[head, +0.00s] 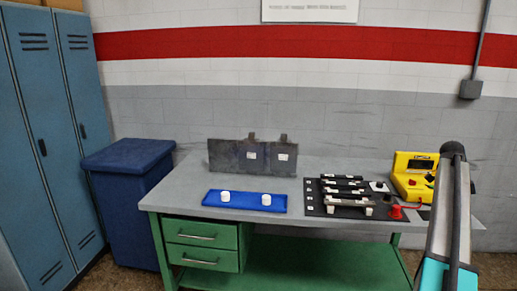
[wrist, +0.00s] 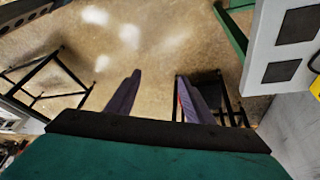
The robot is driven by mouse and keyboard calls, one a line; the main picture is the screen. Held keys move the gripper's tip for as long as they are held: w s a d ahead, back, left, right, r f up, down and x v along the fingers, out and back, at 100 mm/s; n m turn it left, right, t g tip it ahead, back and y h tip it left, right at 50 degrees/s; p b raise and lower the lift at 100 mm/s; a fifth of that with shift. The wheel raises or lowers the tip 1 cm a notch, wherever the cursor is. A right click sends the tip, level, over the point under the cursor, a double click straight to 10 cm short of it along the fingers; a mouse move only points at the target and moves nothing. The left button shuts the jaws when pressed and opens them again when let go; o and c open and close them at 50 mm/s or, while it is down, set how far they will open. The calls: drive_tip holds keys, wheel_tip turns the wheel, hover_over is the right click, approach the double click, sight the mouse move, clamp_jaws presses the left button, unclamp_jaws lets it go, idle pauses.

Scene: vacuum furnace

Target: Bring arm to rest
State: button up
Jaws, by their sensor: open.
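My gripper (wrist: 160,90) shows in the wrist view with its two dark fingers apart. It is open and nothing is between the fingers. Below and beyond it is the brown floor. In the head view part of my arm (head: 450,215) rises at the right edge, in front of the bench's right end. The gripper's fingers cannot be made out in the head view.
A green workbench (head: 340,171) holds a blue tray (head: 245,208) with two white pieces, dark plates (head: 230,155), a black rack (head: 320,211) and a yellow device (head: 412,180). A blue bin (head: 128,160) and lockers (head: 45,130) stand left. Black frames (wrist: 60,70) stand on the floor.

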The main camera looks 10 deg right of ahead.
drive_tip(key=w+a+f+n, duration=0.2)
drive_tip(key=w+a+f, duration=0.45)
drive_tip(key=f, duration=0.25)
drive_tip(key=s+a+f+n+g+y, duration=0.1)
drive_tip(key=a+f+n+g, duration=0.3)
drive_tip(key=a+f, duration=2.55)
drive_tip(key=s+a+f+n, duration=0.8)
drive_tip(key=s+a+f, duration=0.65)
drive_tip(key=a, duration=0.25)
drive_tip(key=s+a+f+n+t+y, duration=0.1)
drive_tip(key=s+a+f+n, duration=0.1)
drive_tip(key=s+a+n, duration=0.3)
drive_tip(key=s+a+f+n+t, duration=0.1)
drive_tip(key=s+a+n, duration=0.5)
drive_tip(key=s, duration=0.6)
drive_tip(key=shift+s+a+f+n+y, duration=0.25)
drive_tip(key=shift+s+f+n+y, duration=0.15)
drive_tip(key=shift+f+n, duration=0.5)
